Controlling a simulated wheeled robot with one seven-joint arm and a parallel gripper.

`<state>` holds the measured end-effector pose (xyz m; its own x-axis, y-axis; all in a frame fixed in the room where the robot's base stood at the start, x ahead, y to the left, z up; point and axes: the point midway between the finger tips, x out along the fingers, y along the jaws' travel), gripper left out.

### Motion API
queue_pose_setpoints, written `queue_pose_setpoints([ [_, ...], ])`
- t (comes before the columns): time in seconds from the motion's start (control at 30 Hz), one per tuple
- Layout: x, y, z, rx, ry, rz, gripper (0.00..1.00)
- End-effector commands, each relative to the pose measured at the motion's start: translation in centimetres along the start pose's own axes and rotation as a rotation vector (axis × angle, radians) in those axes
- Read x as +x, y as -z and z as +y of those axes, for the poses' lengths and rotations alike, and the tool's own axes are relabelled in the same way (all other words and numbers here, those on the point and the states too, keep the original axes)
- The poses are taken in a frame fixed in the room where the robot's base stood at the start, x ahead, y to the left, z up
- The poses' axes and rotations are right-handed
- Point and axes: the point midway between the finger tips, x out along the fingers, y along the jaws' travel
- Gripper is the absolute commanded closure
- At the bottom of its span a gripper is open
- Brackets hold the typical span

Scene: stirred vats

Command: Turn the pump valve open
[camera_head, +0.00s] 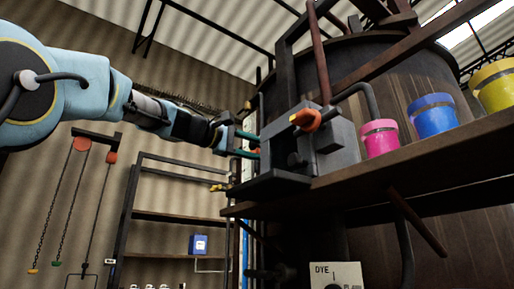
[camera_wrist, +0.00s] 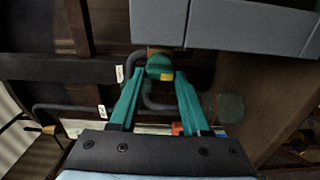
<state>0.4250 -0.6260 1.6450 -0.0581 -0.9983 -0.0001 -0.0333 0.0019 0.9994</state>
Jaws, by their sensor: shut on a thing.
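How far the valve is turned cannot be told.
Pink (camera_head: 380,138), blue (camera_head: 433,115) and yellow (camera_head: 494,86) buckets stand on the ledge (camera_head: 440,158) at right. A large wooden vat (camera_head: 400,75) rises behind. A dark pipe (camera_head: 368,95) curves beside the box. Shelves (camera_head: 165,215) stand at lower left.

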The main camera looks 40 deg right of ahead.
Motion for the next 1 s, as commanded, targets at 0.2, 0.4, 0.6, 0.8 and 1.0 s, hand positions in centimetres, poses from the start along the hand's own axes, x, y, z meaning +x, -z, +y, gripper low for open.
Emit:
queue_pose_setpoints([
  [0.2, -0.05, 0.13, 0.05, -0.042, -0.002, 0.004, 1.00],
  [0.4, -0.04, 0.13, 0.03, -0.050, -0.002, 0.004, 1.00],
  [0.6, -0.04, 0.13, 0.02, -0.050, -0.002, 0.004, 1.00],
  [0.8, -0.03, 0.10, 0.01, -0.049, -0.001, 0.003, 0.40],
  [1.0, -0.07, 0.06, -0.02, -0.048, -0.001, 0.002, 0.40],
])
